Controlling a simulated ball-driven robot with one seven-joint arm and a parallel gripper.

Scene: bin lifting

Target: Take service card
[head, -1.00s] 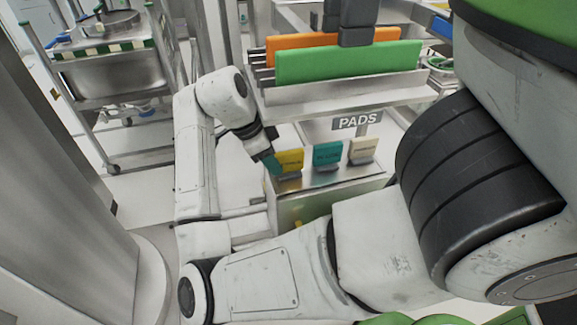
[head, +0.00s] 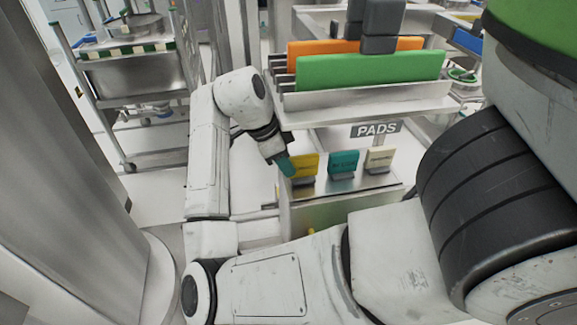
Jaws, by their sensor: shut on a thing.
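Three small cards stand upright in holders on a metal stand (head: 330,205) under the PADS sign (head: 376,130). The yellow card (head: 305,165) is at the left, a teal card (head: 344,163) in the middle, a cream card (head: 380,158) at the right. Their printing is too small to read, so I cannot tell which is the service card. My gripper (head: 286,165), with teal fingertips, is shut on the yellow card at its left edge. The card still stands at its holder. The far finger is hidden.
A shelf with a green panel (head: 370,70) and an orange panel (head: 405,43) overhangs the stand close above my gripper. A metal cart (head: 140,78) stands at the back left. Floor (head: 155,205) is clear left of my arm.

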